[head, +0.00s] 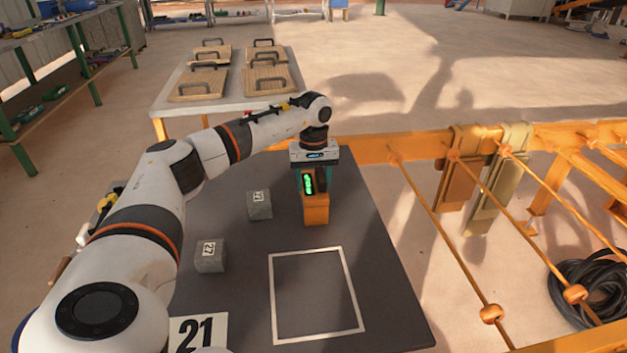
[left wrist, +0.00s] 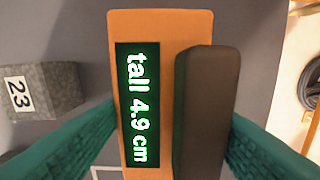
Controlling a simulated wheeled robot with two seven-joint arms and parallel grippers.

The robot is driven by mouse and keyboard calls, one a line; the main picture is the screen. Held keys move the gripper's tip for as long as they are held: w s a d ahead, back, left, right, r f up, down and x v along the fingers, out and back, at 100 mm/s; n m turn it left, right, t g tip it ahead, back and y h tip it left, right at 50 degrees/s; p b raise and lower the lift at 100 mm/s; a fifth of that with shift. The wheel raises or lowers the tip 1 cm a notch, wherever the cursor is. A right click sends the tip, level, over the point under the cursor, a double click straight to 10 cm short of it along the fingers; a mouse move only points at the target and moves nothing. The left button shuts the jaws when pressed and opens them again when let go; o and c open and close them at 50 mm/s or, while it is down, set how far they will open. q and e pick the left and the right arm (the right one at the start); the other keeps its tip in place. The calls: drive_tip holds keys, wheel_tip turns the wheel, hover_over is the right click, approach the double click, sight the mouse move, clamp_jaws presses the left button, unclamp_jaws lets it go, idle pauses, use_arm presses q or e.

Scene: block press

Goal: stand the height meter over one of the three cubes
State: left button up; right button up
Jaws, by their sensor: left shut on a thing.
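The height meter (head: 317,212) is an orange upright body with a green-lit display and a dark grip. It also shows in the left wrist view (left wrist: 160,22), where the display reads "tall 4.9 cm". My left gripper (head: 314,183) is shut on the meter from above, with teal fingers on both sides. One grey cube (head: 260,205) is just left of the meter; it shows as 23 in the left wrist view (left wrist: 48,88). Another grey cube (head: 210,256) is nearer and further left. A third cube is not visible. Whether the meter touches the table or covers a cube I cannot tell.
The dark table (head: 385,290) has an empty white outlined square (head: 272,300) in front of the meter and a "21" card (head: 198,333) at its near left. An orange frame (head: 400,148) runs along the right. A table with handled wooden boards (head: 200,84) stands behind.

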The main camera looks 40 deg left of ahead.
sight(314, 184)
use_arm(q)
drive_tip(key=o, duration=1.2)
drive_tip(key=shift+o, duration=0.2)
drive_tip(key=shift+r, duration=0.5)
wheel_tip(314, 184, up, 11)
drive_tip(key=p, duration=0.1)
drive_tip(key=shift+p, duration=0.35)
use_arm(e)
drive_tip(key=s+f, duration=0.2)
drive_tip(key=f, duration=0.1)
drive_tip(key=s+f, duration=0.1)
drive_tip(key=shift+s+d+f, duration=0.15)
drive_tip(key=shift+d+f, duration=0.05)
drive_tip(key=shift+d, duration=0.05)
